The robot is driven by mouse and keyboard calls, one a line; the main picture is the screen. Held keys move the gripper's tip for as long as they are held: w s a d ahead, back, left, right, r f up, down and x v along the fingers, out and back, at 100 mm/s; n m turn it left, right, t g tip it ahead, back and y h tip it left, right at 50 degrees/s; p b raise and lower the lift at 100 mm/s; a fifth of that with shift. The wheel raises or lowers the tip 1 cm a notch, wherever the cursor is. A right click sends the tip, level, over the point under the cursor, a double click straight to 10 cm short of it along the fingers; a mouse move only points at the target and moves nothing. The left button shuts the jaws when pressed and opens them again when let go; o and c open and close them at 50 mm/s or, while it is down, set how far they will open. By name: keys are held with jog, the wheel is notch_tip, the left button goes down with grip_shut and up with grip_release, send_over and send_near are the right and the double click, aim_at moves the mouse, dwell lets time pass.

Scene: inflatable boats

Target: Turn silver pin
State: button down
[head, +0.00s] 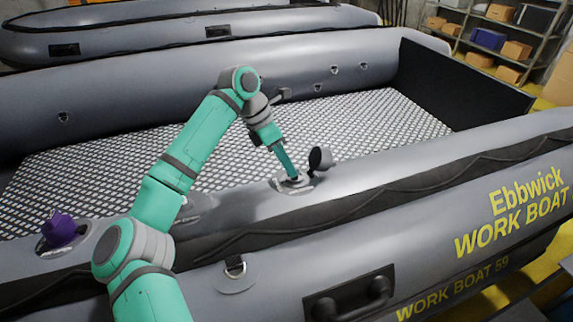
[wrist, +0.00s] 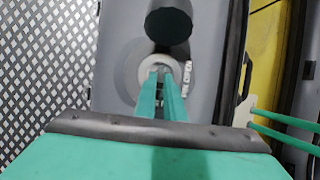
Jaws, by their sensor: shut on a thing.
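My gripper (head: 291,177) points down into the round grey valve (head: 304,183) on top of the near boat tube. In the wrist view, the two green fingers (wrist: 161,72) reach into the centre of the pale valve ring (wrist: 126,77) and are shut on the small silver pin there. The pin is mostly hidden between the fingertips, and its turn angle cannot be told. A black valve cap (head: 320,158) stands open beside the valve; it also shows beyond the fingers in the wrist view (wrist: 168,22).
A purple thing (head: 60,230) sits on another fitting at left on the same tube. A D-ring (head: 235,266) and black handle (head: 350,298) are on the near side. The patterned floor (head: 370,128) is clear. Shelves (head: 500,40) stand at the back right.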

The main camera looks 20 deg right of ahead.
jog(key=shift+s+r+n+t, duration=0.15)
jog(key=shift+n+t, duration=0.2)
jog(key=shift+n, duration=0.55)
jog(key=shift+s+f+n+t, duration=0.15)
jog(key=shift+n+t, duration=0.2)
jog(key=shift+n, duration=0.55)
jog(key=n, duration=0.1)
jog(key=n+t+y, duration=0.1)
jog(key=n, duration=0.3)
jog(key=shift+s+d+r+t+y, duration=0.25)
jog(key=shift+s+d+t+y, duration=0.05)
jog(key=shift+t, duration=0.1)
jog(key=n, duration=0.2)
jog(key=n+y, duration=0.1)
jog(key=n, duration=0.1)
jog(key=d+n+t+y, duration=0.1)
jog(key=n, duration=0.1)
jog(key=shift+s, duration=0.15)
jog(key=shift+a+n+y, duration=0.1)
jog(key=shift+n+y, duration=0.3)
jog(key=shift+n, duration=0.6)
jog(key=shift+s+d+n, duration=0.1)
jog(key=shift+d+n, duration=0.2)
jog(key=shift+n, duration=0.2)
jog(key=c, duration=1.8)
grip_release()
jog(key=shift+c, duration=0.2)
